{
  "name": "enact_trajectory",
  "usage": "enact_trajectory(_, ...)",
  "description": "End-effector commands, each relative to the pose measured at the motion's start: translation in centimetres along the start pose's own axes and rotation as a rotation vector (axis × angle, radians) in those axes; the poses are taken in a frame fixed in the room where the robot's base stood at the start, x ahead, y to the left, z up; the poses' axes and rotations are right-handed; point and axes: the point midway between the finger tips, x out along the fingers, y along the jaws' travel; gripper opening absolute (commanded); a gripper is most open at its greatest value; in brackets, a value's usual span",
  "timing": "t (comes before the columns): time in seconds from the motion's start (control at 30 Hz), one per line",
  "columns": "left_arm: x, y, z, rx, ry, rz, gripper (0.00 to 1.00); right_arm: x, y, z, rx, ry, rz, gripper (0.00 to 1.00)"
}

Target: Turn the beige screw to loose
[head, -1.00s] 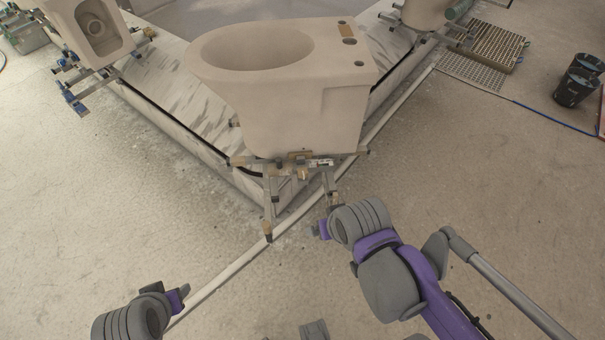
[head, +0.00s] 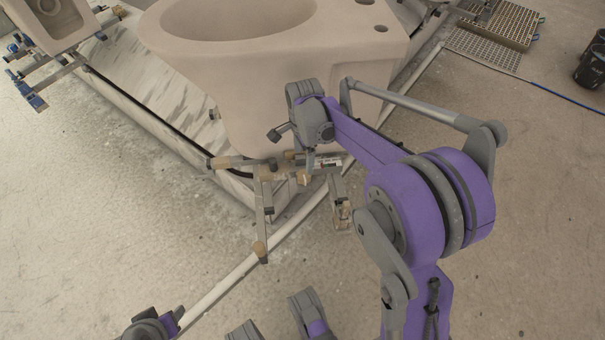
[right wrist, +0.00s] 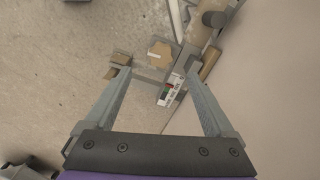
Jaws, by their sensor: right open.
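The beige screw (right wrist: 160,54) shows in the right wrist view as a six-sided tan head with a pale line across it, set on a grey metal bracket. My right gripper (right wrist: 158,72) is open, its two fingers apart with the screw head between and beyond their tips. I cannot tell whether the fingers reach down to its level. A white label (right wrist: 171,90) with red and green patches sits beside the screw. In the head view my right gripper (head: 290,140) is above the clamp frame, and the screw is hard to make out there. My left gripper (head: 174,318) is partly cut off at the bottom.
A large beige toilet bowl (head: 225,85) stands right behind the clamp frame (head: 262,205), close to my right gripper. A second ceramic piece (head: 48,22) is at the upper left. Metal grates (head: 490,45) and black buckets (head: 594,62) are at right. The front floor is open.

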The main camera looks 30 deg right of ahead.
Motion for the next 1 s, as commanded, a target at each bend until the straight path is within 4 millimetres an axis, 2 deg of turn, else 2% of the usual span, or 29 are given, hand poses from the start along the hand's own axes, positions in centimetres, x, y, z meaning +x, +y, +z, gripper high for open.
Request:
enact_trajectory(0.03, 0.5, 0.0, 0.1, 0.0, -0.002, 0.0, 0.5, 1.2, 0.0, 0.0, -0.001, 0.0, 0.0, 0.89)
enact_trajectory(0.2, 1.6, 0.0, 0.5, 0.0, -0.005, 0.0, 0.5, 4.6, 0.0, 0.0, -0.002, 0.0, 0.0, 0.89)
enact_trajectory(0.4, 2.5, 0.0, 0.7, 0.0, -0.008, 0.0, 0.5, 7.5, 0.0, 0.0, -0.003, 0.0, 0.0, 0.89)
enact_trajectory(0.6, 2.8, 0.0, 0.8, 0.0, -0.009, 0.0, 0.5, 8.7, 0.0, 0.0, -0.003, 0.0, -0.001, 0.89)
enact_trajectory(0.87, 2.7, 0.0, 0.8, 0.0, -0.009, 0.0, 0.5, 8.7, 0.0, 0.0, -0.003, 0.0, -0.001, 0.89)
enact_trajectory(1.0, 2.7, 0.0, 0.8, 0.0, -0.009, 0.0, 0.5, 8.7, 0.0, 0.0, -0.004, 0.0, -0.001, 0.64)
